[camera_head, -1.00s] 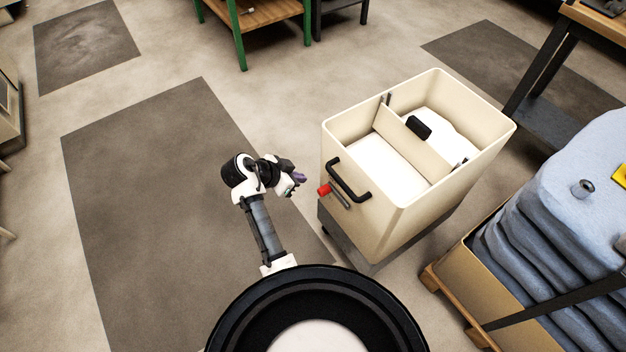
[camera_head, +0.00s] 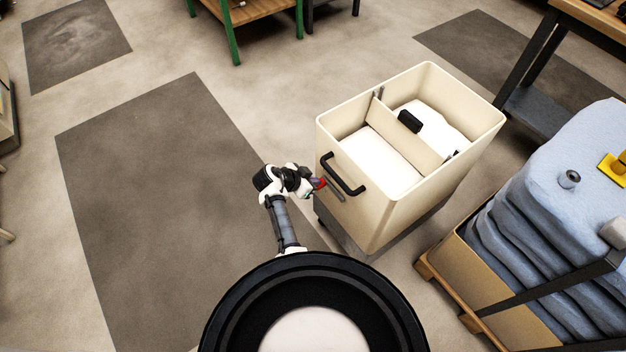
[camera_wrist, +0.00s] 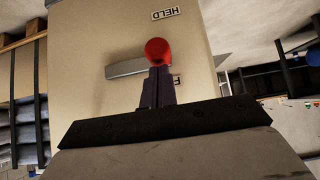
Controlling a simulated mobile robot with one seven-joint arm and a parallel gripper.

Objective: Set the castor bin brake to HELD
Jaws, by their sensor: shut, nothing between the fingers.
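The castor bin (camera_head: 385,215) is a cream open-topped box with a black handle on its near face. Its brake lever (camera_head: 334,193) is a grey bar below that handle, ending in a red knob (camera_head: 321,183). In the wrist view the lever (camera_wrist: 125,67) runs left from the red knob (camera_wrist: 158,50). An upside-down HELD label (camera_wrist: 166,13) is above the knob; a second label (camera_wrist: 178,80), partly hidden, shows an F. My gripper (camera_head: 316,185) is shut and empty, its purple fingertips (camera_wrist: 157,72) right at the knob. I cannot tell whether they touch it.
The black bin handle (camera_head: 342,174) sticks out just above the lever. A pallet box of blue sacks (camera_head: 500,270) stands close on the right. A dark workbench (camera_head: 535,110) is behind it. The floor left of my arm, with a dark mat (camera_head: 160,200), is clear.

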